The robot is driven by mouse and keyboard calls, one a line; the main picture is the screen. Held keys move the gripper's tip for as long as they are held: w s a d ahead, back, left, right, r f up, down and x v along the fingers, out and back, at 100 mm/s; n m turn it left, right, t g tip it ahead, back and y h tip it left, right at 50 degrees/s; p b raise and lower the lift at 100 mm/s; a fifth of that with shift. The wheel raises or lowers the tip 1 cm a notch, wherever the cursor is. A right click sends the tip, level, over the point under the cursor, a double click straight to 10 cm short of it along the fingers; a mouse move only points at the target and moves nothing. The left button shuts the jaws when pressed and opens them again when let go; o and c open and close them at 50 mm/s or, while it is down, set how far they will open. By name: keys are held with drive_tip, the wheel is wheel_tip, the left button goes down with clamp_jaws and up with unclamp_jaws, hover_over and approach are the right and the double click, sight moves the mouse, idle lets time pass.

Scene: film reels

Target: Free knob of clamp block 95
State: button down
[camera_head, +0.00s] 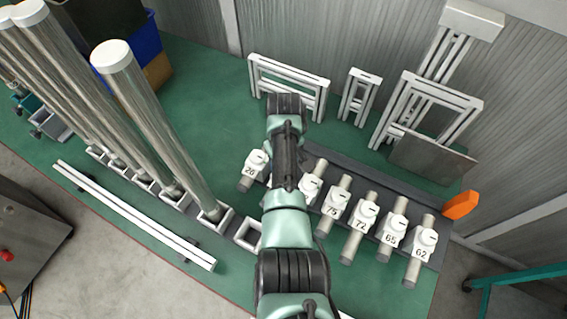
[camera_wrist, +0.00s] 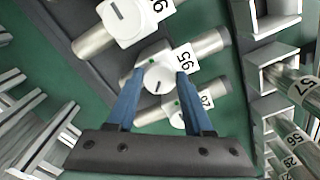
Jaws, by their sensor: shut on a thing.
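The clamp block with the 95 label (camera_wrist: 186,62) shows in the wrist view, a white block on a short grey metal cylinder. Its round white knob (camera_wrist: 158,80) has a short dark slanted mark on its face. My gripper (camera_wrist: 158,76) has its two blue fingers on either side of this knob, shut on it. In the head view my arm hides this block and my gripper's fingers. One partly covered clamp block (camera_head: 310,187) shows just right of my arm.
Neighbouring clamp blocks stand close by: block 26 (camera_head: 256,163) on the left, block 75 (camera_head: 336,203) and several more on the right. Tall metal reel columns (camera_head: 150,120) rise at the left. Metal frames (camera_head: 287,84) stand by the wall. An orange piece (camera_head: 462,205) is at the right.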

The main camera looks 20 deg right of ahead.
drive_tip(key=n, duration=0.4)
drive_tip(key=shift+w+d, duration=0.1)
drive_tip(key=n, duration=0.4)
drive_tip(key=shift+w+n, duration=0.1)
drive_tip(key=shift+n, duration=0.2)
drive_tip(key=shift+r, duration=0.1)
drive_tip(key=shift+c, duration=1.5)
unclamp_jaws()
wheel_tip(320, 180, up, 13)
